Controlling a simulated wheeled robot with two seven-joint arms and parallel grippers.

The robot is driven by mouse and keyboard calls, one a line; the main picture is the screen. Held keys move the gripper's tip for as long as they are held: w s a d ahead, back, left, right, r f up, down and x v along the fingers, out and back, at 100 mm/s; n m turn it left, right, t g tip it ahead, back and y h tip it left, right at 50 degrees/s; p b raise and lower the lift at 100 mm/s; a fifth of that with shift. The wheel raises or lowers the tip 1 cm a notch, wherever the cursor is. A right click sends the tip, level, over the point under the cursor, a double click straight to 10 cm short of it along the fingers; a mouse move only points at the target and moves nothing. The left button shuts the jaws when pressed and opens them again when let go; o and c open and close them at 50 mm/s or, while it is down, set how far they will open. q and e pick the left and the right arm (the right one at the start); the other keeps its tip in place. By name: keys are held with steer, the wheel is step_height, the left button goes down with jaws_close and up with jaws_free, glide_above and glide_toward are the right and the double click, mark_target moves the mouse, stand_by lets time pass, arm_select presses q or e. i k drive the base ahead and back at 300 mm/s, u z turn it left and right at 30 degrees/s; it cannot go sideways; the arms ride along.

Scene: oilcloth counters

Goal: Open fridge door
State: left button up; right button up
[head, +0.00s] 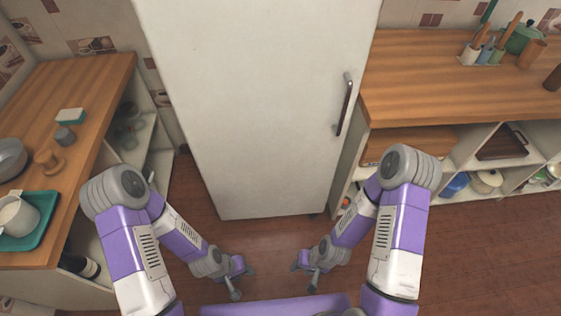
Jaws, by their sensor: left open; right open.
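The white fridge (250,110) stands upright straight ahead, between two wooden counters. Its door is shut. A dark vertical handle (345,105) is on the right side of the door. My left gripper (242,284) is low in front of the fridge, open and empty, apart from the door. My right gripper (305,277) is low, to the right of the left one, open and empty, below and apart from the handle.
The left counter (95,85) holds a teal tray (45,236), a pot and small items. The right counter (450,75) holds utensils and a green pot (522,38), with open shelves below. The wooden floor (250,240) before the fridge is clear.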

mark_target(262, 95)
steer(key=k, duration=0.6)
steer(key=z, duration=0.55)
steer(key=i, duration=0.95)
steer(key=u, duration=0.45)
